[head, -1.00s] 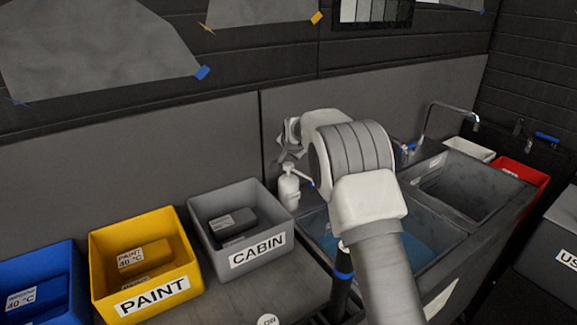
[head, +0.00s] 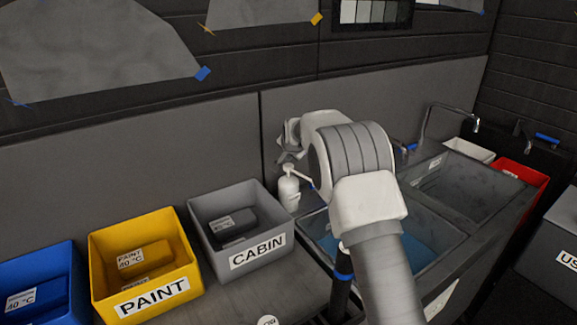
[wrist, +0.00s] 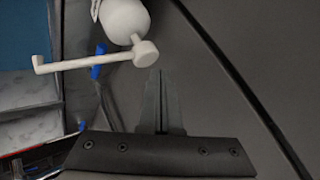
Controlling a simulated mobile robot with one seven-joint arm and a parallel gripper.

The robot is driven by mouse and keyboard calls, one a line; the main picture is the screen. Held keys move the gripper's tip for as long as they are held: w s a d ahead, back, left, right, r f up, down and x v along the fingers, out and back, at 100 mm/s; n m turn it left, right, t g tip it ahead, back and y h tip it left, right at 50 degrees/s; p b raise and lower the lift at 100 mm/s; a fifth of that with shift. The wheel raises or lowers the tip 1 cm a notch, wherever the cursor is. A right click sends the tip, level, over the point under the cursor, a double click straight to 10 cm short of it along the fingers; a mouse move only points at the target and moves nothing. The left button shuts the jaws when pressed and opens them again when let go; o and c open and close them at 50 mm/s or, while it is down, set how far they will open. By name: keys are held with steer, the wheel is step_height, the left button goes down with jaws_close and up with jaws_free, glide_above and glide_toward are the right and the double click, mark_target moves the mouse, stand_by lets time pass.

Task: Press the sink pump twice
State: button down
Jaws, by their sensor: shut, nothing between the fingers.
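The sink pump (head: 289,193) is a white bottle with a long thin spout, standing upright at the back left corner of the sink. In the wrist view its bottle (wrist: 125,18), round pump head (wrist: 145,53) and spout pointing left show. My gripper (wrist: 154,72) is shut and empty, its dark fingers pointing toward the pump head. The fingertips appear just beside the head in that view; I cannot tell whether they touch. In the head view my wrist is above and behind the pump, and the fingertips are hard to make out.
The sink basin (head: 452,247) with blue water lies right of the pump, partly hidden by my arm. A grey CABIN bin (head: 203,238) stands close on the left, then a yellow PAINT bin (head: 103,288) and a blue bin (head: 70,285). The grey back wall panel (head: 180,140) is close behind.

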mark_target(288, 165)
stand_by(0.7)
steer(key=shift+f+b, duration=0.4)
steer(key=shift+f, duration=0.05)
steer(key=shift+s+f+b, duration=0.1)
steer(key=shift+f+b, duration=0.65)
steer(key=shift+f, duration=0.4)
stand_by(0.9)
steer(key=shift+r, duration=0.1)
steer(key=shift+r+p, duration=0.7)
steer(key=shift+r, duration=0.8)
steer(key=shift+r+p, duration=1.45)
steer(key=shift+r, duration=1.05)
steer(key=shift+d, duration=0.1)
